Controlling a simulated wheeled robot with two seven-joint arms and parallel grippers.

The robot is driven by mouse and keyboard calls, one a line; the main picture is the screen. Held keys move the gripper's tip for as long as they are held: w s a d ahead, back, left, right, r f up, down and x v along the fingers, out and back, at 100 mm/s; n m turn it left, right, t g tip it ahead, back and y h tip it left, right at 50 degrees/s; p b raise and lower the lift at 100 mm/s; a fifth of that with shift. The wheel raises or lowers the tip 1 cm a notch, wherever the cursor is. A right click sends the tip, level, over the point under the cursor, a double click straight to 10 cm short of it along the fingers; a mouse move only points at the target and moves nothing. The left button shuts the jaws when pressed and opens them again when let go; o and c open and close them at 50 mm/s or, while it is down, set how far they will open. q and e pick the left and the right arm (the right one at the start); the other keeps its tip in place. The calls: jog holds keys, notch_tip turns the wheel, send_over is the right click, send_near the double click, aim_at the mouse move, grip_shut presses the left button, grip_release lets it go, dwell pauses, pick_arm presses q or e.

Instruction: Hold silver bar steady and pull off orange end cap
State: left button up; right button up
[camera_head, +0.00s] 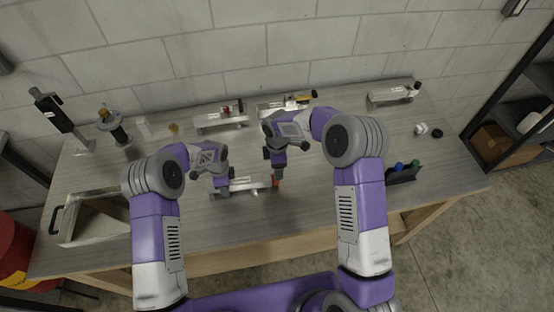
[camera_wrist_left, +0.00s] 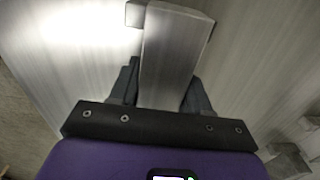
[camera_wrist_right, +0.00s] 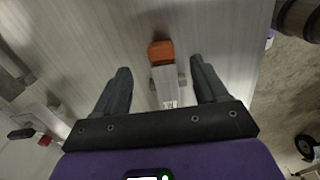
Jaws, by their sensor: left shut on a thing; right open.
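The silver bar (camera_head: 250,184) lies near the front middle of the table. Its orange end cap (camera_head: 274,181) is on its right end. My left gripper (camera_head: 222,188) is shut on the bar toward its left part; in the left wrist view the silver bar (camera_wrist_left: 172,50) runs between the fingers. My right gripper (camera_head: 279,176) is open just above the cap end. In the right wrist view the orange end cap (camera_wrist_right: 161,52) and bar end lie between and ahead of the two spread fingers (camera_wrist_right: 160,85), with a gap on both sides.
More silver bars stand at the back, one with red parts (camera_head: 222,117), one with a yellow and black part (camera_head: 285,105), one at the right (camera_head: 394,94). A tray (camera_head: 85,228) is at the left, and a dark holder (camera_head: 402,174) with blue and green items at the right.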

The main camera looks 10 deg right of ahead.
notch_tip(320, 180, down, 8)
jog(key=shift+f, duration=0.15)
dwell(0.3)
jog(key=c, duration=1)
jog(key=shift+d, duration=0.1)
jog(key=shift+c, duration=0.2)
jog(key=shift+d, duration=0.1)
jog(key=shift+s+d, duration=0.15)
jog(key=shift+d, duration=1.9)
notch_tip(320, 180, up, 9)
